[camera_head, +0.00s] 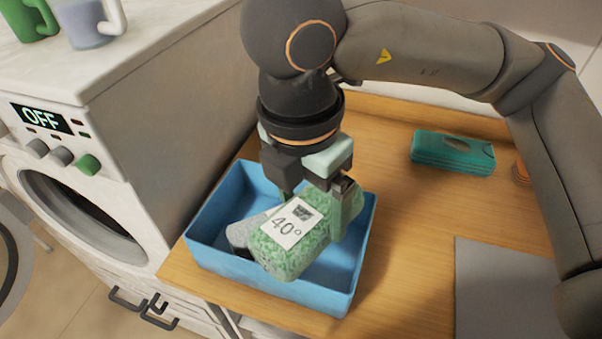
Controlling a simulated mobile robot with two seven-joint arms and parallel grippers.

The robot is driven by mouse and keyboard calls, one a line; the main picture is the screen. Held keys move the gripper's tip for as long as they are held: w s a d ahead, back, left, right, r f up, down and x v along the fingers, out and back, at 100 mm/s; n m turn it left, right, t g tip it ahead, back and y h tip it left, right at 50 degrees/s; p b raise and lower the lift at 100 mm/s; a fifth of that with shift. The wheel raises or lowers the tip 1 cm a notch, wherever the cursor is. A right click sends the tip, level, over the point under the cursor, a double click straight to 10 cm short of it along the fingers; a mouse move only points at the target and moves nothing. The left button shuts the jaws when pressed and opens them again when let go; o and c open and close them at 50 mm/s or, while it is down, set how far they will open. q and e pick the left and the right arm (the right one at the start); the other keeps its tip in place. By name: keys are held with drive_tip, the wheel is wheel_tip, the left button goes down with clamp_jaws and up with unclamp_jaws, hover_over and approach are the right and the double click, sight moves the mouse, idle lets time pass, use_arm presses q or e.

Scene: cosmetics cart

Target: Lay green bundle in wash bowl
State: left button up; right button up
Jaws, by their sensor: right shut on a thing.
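The green bundle (287,255) is a speckled green roll with a white label reading 40°. My right gripper (315,207) points down and is shut on the green bundle, with one finger on its right side. The bundle is over the wash bowl (210,258), a blue rectangular tub on the wooden counter. I cannot tell whether the bundle touches the bowl's floor. A grey item (246,229) shows inside the bowl, partly hidden behind the bundle. My left gripper is out of view.
A white washing machine (140,120) with an OFF display stands at the left, with cups (90,22) on top. A teal box (452,152) lies on the wooden counter (395,230) at the right. A grey mat (500,290) lies at the front right.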

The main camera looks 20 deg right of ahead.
sight(318, 204)
drive_tip(key=w+f, duration=0.1)
drive_tip(key=w+d+f, duration=0.1)
drive_tip(key=f, duration=0.1)
drive_tip(key=w+d+f, duration=0.1)
drive_tip(key=f, duration=0.1)
drive_tip(key=shift+w+d+f, duration=0.15)
drive_tip(key=shift+w, duration=0.2)
drive_tip(key=f, duration=0.3)
drive_tip(key=shift+w+d+f, duration=0.15)
drive_tip(key=shift+w+f, duration=0.15)
drive_tip(key=shift+f, duration=0.05)
drive_tip(key=shift+f, duration=0.35)
drive_tip(key=o, duration=1.3)
drive_tip(key=shift+r, duration=0.15)
